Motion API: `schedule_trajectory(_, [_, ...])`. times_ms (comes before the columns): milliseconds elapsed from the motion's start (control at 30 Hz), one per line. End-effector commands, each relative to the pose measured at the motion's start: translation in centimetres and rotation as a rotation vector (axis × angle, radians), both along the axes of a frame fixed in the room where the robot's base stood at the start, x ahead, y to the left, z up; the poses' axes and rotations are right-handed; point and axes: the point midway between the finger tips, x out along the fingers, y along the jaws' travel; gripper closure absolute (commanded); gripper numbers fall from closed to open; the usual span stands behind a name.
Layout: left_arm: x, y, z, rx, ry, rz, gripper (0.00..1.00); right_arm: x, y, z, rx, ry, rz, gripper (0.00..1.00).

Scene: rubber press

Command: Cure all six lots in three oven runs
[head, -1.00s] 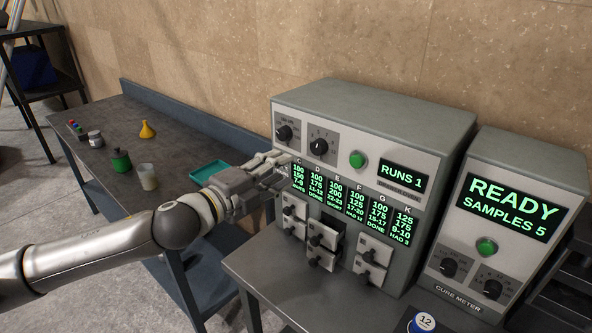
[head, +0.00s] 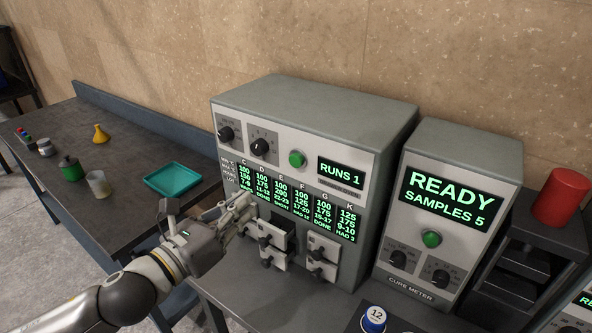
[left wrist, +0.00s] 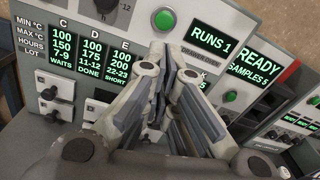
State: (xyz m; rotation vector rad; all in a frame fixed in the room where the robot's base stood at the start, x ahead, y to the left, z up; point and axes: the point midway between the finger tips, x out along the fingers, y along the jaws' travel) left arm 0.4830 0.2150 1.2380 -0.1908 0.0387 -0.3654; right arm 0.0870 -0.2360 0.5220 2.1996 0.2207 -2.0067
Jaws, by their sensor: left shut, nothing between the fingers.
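The grey oven (head: 310,95) stands on the bench with RUNS 1 lit. Its lot screen (head: 298,203) reads C WAITS, D DONE, E SHORT, F HAD 12, G DONE, K HAD 3. Below are small white drawers (head: 323,252) with black knobs; a dark gap shows above a middle one, which seems to stand out. The cure meter (head: 440,215) at right reads READY, SAMPLES 5. My left gripper (head: 246,208) is shut and empty before the left drawers, partly covering them. In the left wrist view its fingers (left wrist: 165,60) overlap the screen's right part. My right gripper is out of view.
The oven has two dials (head: 259,147) and a green button (head: 297,159). A blue-and-white tin marked 12 (head: 374,319) stands in front. A teal tray (head: 173,180), yellow funnel (head: 100,134) and small pots stand on the left bench. A red cylinder (head: 562,196) stands at right.

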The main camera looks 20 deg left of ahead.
Motion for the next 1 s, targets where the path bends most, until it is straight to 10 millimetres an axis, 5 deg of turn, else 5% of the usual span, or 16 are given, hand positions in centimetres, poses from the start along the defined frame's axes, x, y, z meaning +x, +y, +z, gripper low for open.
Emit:
schedule_trajectory(233, [-1.1,0.4,0.0,0.164,-0.063,0.017,1.0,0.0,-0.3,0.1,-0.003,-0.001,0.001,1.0])
schedule_trajectory(667, [-1.1,0.4,0.0,0.182,-0.072,0.018,1.0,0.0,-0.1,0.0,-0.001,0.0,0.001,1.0])
schedule_trajectory(1000, [0.0,0.0,-0.3,0.176,-0.079,0.018,1.0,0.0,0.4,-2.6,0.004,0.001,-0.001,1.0])
